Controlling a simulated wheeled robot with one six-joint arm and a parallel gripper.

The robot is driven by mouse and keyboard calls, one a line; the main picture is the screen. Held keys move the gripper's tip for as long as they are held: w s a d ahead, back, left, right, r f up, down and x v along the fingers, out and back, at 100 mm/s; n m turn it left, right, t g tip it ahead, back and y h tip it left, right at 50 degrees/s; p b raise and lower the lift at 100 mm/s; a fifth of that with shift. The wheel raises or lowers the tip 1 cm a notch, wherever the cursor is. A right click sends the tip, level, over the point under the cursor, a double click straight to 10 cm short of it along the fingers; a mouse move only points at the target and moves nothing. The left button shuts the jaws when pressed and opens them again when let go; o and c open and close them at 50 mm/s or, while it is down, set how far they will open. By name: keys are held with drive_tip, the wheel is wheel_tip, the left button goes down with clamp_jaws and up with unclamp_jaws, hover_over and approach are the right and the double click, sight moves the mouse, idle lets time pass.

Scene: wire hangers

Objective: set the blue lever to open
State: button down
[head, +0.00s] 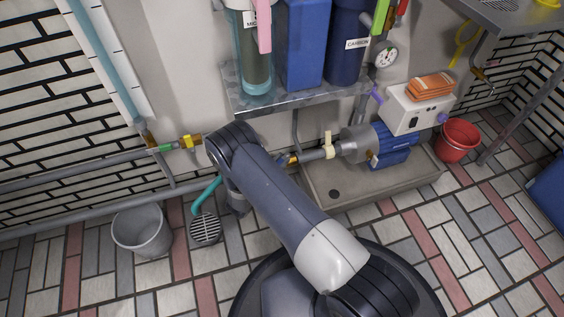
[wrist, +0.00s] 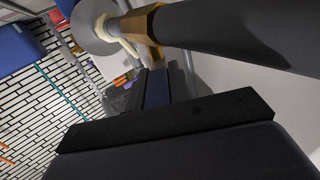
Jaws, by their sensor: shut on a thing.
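The blue lever (wrist: 156,88) shows in the wrist view as a narrow blue strip below the brass valve body (wrist: 143,30) on a grey pipe (wrist: 230,32). My gripper (wrist: 155,92) is shut on the lever, with dark fingers on both sides of it. In the head view my forearm hides the gripper and the lever. Only a bit of the brass valve (head: 289,158) shows at the arm's right edge, on the pipe leading to the pump. The lever's exact angle to the pipe cannot be told.
A blue pump (head: 390,143) stands right of the valve on a grey tray (head: 345,187). A metal shelf (head: 290,101) with filter housings is above. A yellow-handled valve (head: 188,142) is left of my arm. A grey bucket (head: 142,232) and red bucket (head: 457,141) stand on the floor.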

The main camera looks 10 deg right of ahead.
drive_tip(key=shift+w+a+f+m+g+h, duration=0.1)
drive_tip(key=shift+a+m+g+h, duration=0.05)
drive_tip(key=shift+m+g+h, duration=0.4)
drive_tip(key=c, duration=1.3)
unclamp_jaws()
drive_tip(key=p+v, duration=0.3)
drive_tip(key=v, duration=0.7)
drive_tip(key=shift+s+a, duration=0.2)
drive_tip(key=shift+a, duration=0.1)
drive_tip(key=shift+c, duration=0.3)
